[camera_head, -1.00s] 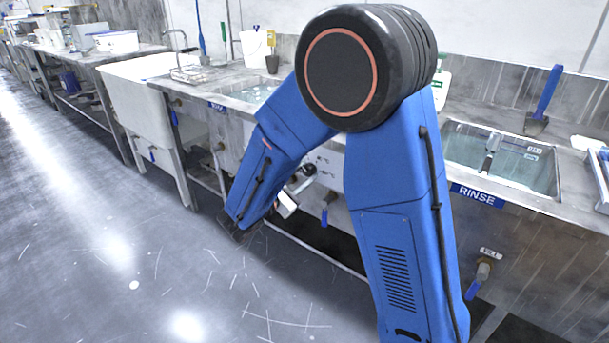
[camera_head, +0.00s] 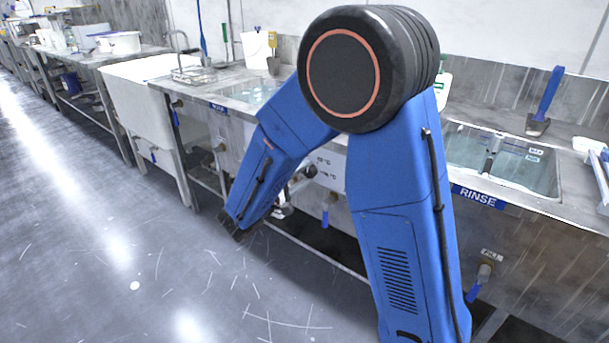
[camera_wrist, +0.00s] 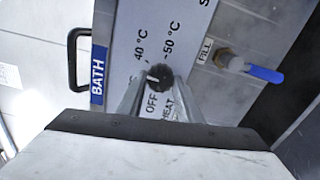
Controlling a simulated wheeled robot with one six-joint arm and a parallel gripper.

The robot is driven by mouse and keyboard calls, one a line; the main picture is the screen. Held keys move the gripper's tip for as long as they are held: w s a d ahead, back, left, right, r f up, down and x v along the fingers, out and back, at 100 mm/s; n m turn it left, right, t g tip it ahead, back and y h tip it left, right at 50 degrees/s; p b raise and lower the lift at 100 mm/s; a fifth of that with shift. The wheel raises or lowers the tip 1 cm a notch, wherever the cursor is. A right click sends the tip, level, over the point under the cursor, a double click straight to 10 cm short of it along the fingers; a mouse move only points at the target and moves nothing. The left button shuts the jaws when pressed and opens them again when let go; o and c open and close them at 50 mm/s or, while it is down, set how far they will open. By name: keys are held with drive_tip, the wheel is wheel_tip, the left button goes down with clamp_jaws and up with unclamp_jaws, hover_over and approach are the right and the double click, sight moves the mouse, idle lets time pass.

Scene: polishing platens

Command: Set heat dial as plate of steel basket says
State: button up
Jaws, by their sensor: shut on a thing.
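The heat dial (camera_wrist: 159,76) is a small round black knob on a light panel (camera_wrist: 185,25) marked OFF, 40 °C, 50 °C and HEAT. My gripper (camera_wrist: 157,84) has a finger on each side of the dial and is shut on it. Which mark the dial points to is hard to tell. In the head view my gripper (camera_head: 283,208) is low at the sink front, mostly behind my arm. A steel wire basket (camera_head: 193,73) stands on the counter at the back left. Its plate is too small to read.
A blue BATH label (camera_wrist: 98,74) and a black handle (camera_wrist: 76,60) lie left of the panel. A FILL valve with a blue lever (camera_wrist: 262,73) sticks out at right. The RINSE sink (camera_head: 500,160) is at right. The floor at left is clear.

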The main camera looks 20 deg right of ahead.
drive_tip(key=shift+m, duration=2.3)
drive_tip(key=o, duration=1)
drive_tip(key=shift+o, duration=0.2)
drive_tip(key=shift+s+a+r, duration=0.1)
drive_tip(key=v, duration=1.7)
